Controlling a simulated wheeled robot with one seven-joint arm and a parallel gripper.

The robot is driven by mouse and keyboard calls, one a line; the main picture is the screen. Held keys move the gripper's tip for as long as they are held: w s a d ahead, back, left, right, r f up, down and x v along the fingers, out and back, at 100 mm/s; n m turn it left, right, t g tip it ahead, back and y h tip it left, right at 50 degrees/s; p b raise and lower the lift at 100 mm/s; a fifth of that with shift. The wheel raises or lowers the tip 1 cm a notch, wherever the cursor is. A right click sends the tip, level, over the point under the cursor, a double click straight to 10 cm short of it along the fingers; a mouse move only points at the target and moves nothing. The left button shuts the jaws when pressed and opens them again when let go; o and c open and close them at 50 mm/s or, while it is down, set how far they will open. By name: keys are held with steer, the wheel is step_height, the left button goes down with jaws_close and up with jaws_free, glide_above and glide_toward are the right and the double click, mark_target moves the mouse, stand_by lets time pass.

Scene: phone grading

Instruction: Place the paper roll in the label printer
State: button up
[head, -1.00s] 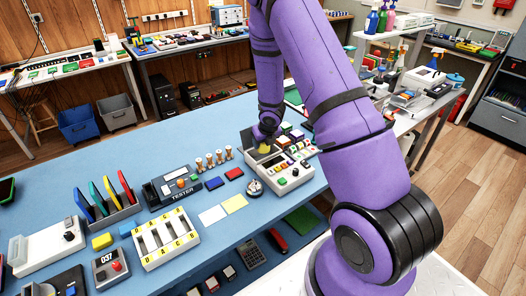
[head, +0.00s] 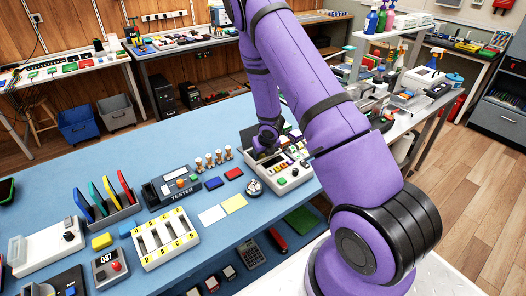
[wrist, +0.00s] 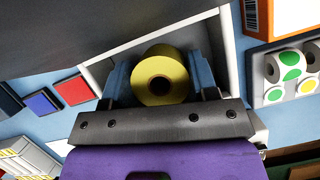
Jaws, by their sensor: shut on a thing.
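The yellow paper roll (wrist: 147,93) sits between the two blue fingers of my gripper (wrist: 162,76) in the wrist view, its hollow core facing the camera. My gripper is shut on it. The white label printer (head: 293,179) stands near the right end of the blue table in the head view. My gripper (head: 267,147) is at the printer's left part. In the wrist view, the printer's pale walls (wrist: 228,48) surround the roll and the fingertips. The roll is hidden in the head view, and I cannot tell whether it touches the bay floor.
Label rolls with green and yellow dots (wrist: 292,72) stand close to the right in the wrist view. Blue (head: 214,183) and red (head: 233,173) blocks, a tester (head: 172,187) and a round metal item (head: 254,188) lie left of the printer. The table's back left is clear.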

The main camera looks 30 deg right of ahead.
steer(key=shift+f, duration=0.3)
steer(key=o, duration=1)
steer(key=shift+r, duration=0.1)
